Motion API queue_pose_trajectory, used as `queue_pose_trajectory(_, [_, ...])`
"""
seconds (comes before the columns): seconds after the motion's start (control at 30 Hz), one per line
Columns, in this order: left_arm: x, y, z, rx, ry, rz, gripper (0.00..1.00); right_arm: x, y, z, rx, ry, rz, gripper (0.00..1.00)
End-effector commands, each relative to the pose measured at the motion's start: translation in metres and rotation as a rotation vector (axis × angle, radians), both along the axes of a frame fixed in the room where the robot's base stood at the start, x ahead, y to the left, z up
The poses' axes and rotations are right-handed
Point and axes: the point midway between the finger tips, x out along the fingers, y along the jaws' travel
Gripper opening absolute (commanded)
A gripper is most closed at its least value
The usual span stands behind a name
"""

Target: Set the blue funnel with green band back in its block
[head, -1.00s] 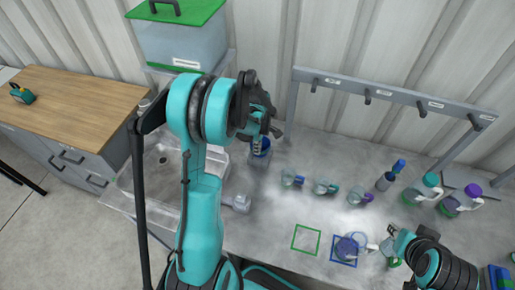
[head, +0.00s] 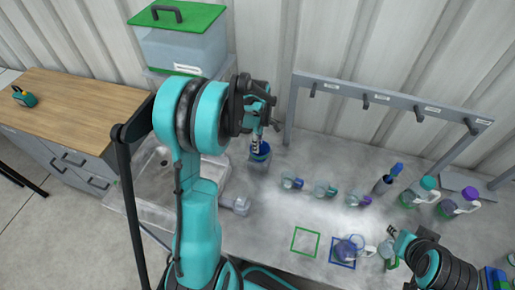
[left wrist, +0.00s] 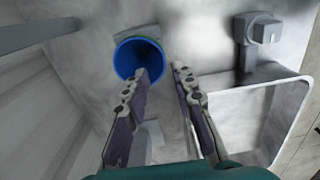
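The blue funnel (head: 265,148) with a green band stands at a grey block (head: 257,168) beside the sink. It looks upright and seated in the block, though its lower end is hidden. In the left wrist view I see into the wide mouth of the funnel (left wrist: 137,58), with part of the block (left wrist: 133,33) behind it. My left gripper (head: 256,146) is at the funnel's rim. In the left wrist view its fingers (left wrist: 160,74) are apart with nothing between them; one fingertip overlaps the rim. Whether it touches cannot be told. My right gripper (head: 391,243) is at lower right, its fingers unclear.
Several cups lie to the right, beyond which stand jugs (head: 420,192). A hook rack (head: 390,100) spans the back. Green (head: 305,242) and blue (head: 343,250) squares mark the counter.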

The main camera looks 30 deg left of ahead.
Motion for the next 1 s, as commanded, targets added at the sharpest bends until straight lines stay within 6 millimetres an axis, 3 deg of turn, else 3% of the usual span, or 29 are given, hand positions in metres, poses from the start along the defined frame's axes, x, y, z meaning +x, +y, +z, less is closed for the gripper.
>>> queue_pose_trajectory(0.03, [-0.001, 0.0, 0.015, 0.0, 0.0, 0.0, 0.26, 0.0, 0.0, 0.003, 0.0, 0.0, 0.0, 0.29])
queue_pose_trajectory(0.2, [-0.001, 0.0, 0.049, 0.0, 0.0, 0.0, 0.26, 0.0, 0.0, 0.008, 0.0, 0.0, 0.0, 0.29])
queue_pose_trajectory(0.53, [-0.006, -0.009, 0.084, 0.008, -0.024, -0.076, 0.26, 0.0, 0.0, 0.01, 0.0, 0.0, 0.0, 0.29])
queue_pose_trajectory(0.67, [-0.024, -0.034, 0.11, 0.041, -0.098, -0.308, 0.26, 0.0, 0.0, 0.01, 0.0, 0.0, 0.0, 0.29])
queue_pose_trajectory(0.8, [-0.054, -0.068, 0.139, 0.116, -0.203, -0.665, 0.26, 0.0, 0.0, 0.01, 0.0, 0.0, 0.0, 0.29])
queue_pose_trajectory(1.0, [-0.103, -0.109, 0.159, 0.278, -0.334, -1.173, 0.26, 0.0, 0.0, 0.01, 0.0, 0.0, 0.0, 0.29])
